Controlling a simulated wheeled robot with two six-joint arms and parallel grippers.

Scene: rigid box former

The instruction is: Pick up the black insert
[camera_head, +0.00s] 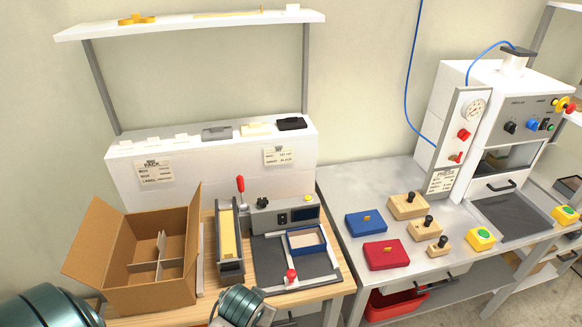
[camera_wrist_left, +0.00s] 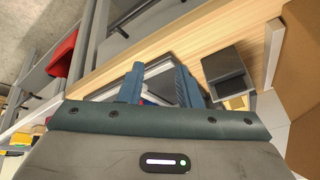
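The black insert (camera_head: 291,124) lies at the right end of the white ledge behind the wooden bench, right of a cream insert (camera_head: 256,129) and a grey one (camera_head: 217,132). Nothing touches it except the ledge. My left gripper shows in the left wrist view (camera_wrist_left: 161,85) with its two blue-grey fingers apart and nothing visible between them. It is low over the front of the bench, well away from the black insert. In the head view only parts of my left arm show at the bottom, and the fingers are not visible. My right gripper is not in view.
An open cardboard box (camera_head: 116,258) with dividers stands on the left of the bench. A grey fixture with a yellow strip (camera_head: 229,238) and a blue-rimmed box (camera_head: 306,240) are beside it. A white shelf (camera_head: 190,23) overhangs the ledge. A metal table (camera_head: 375,200) is at right.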

